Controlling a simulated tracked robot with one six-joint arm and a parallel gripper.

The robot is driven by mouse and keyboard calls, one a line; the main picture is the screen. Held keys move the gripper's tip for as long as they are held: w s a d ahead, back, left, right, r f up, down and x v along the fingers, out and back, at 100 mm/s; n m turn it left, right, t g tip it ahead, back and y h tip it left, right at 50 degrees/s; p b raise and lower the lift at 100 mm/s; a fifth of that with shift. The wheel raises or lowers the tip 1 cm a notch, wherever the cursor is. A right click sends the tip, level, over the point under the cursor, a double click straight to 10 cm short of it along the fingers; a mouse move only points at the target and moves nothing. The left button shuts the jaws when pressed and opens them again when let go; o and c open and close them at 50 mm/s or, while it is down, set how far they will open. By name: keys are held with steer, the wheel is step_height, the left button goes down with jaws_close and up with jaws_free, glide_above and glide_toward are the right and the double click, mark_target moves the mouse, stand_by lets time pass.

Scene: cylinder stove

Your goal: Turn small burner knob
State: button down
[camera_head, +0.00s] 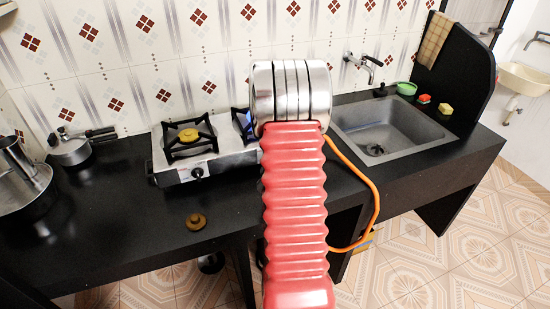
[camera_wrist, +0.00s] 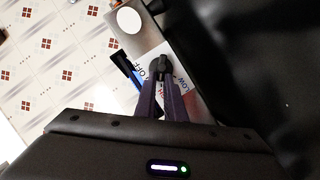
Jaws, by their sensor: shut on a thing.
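The two-burner stove (camera_head: 185,172) stands on the black counter, its front panel facing me. Its left burner (camera_head: 189,136) has a yellow cap, and a dark knob (camera_head: 197,171) shows below it. The right burner (camera_head: 243,122) is mostly hidden behind my arm, as is the panel below it. In the wrist view, the two dark fingers of my gripper (camera_wrist: 159,80) come together on a dark knob (camera_wrist: 158,65). The knob sits on a white label (camera_wrist: 187,88) with partly readable lettering. My gripper is hidden in the head view.
An orange hose (camera_head: 376,196) curves out to the right of my arm. The sink (camera_head: 386,132) is on the right, and pots (camera_head: 22,178) stand at the far left. A small brown round object (camera_head: 196,222) lies at the counter's front edge.

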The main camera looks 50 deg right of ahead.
steer(key=shift+a+f+n+h, duration=0.15)
steer(key=shift+f+n+h, duration=0.15)
steer(key=shift+n+h, duration=0.35)
steer(key=shift+n, duration=0.25)
steer(key=c, duration=1.8)
jaws_free()
steer(key=shift+c, duration=0.2)
